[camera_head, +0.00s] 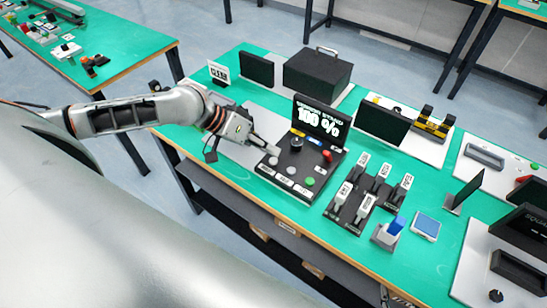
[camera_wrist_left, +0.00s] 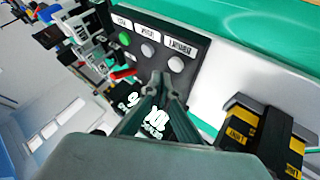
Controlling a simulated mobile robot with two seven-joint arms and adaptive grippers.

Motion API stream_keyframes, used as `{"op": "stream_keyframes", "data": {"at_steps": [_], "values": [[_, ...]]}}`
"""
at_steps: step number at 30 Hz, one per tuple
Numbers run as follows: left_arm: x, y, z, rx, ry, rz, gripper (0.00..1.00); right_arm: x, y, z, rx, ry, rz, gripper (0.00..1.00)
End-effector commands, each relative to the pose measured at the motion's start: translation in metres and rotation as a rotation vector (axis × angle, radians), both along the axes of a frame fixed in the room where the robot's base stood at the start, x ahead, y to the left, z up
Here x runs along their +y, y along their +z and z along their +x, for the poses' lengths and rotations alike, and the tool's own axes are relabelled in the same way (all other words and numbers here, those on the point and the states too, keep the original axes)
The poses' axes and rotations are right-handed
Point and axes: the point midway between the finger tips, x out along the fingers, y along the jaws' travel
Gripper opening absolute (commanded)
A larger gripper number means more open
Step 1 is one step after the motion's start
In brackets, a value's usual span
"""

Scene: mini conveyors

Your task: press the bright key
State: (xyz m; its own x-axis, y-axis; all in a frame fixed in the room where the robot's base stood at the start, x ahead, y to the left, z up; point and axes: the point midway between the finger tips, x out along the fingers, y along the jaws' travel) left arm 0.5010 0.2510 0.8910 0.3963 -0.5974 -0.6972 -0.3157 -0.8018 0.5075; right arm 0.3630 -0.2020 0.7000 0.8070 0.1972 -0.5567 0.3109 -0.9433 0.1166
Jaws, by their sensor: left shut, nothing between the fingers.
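A black control panel (camera_head: 300,165) stands on the green bench with a screen (camera_head: 320,118) reading "100 %". Along its front edge sit a green key (camera_head: 309,181) and two pale grey keys (camera_head: 291,170); the green one looks the brightest. In the left wrist view the green key (camera_wrist_left: 124,38) is left of the grey keys (camera_wrist_left: 147,49) (camera_wrist_left: 176,64). A red knob (camera_head: 327,156) and a black knob (camera_head: 296,144) are farther back. My left gripper (camera_head: 264,144) is shut and empty, at the panel's left side. Its fingertips (camera_wrist_left: 163,78) show near the grey keys. Contact cannot be told.
White-handled switches (camera_head: 367,205) stand right of the panel, with a blue-topped block (camera_head: 396,226) beyond. A black box (camera_head: 317,75) is behind. In the left wrist view a black block with yellow bands (camera_wrist_left: 265,132) is at the right. Bare bench lies before the panel.

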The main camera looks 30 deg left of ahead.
Motion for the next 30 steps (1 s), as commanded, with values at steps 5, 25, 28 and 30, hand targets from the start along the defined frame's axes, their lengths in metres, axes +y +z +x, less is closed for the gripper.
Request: {"op": "stream_keyframes", "data": {"at_steps": [5,25,28,30], "values": [[0.0,0.018,0.0,0.001,0.0,0.0,0.0,0.0,0.02,-0.001,0.003,0.0,0.0,0.4],[0.0,0.044,0.0,0.0,0.0,0.0,0.0,0.0,0.021,-0.002,0.005,0.0,0.0,0.4],[0.0,0.044,0.0,0.0,0.0,0.0,0.0,0.0,0.021,-0.002,0.005,0.0,0.0,0.4],[0.0,0.044,0.0,0.0,0.0,0.0,0.0,0.0,0.021,-0.002,0.005,0.0,0.0,0.4]]}}
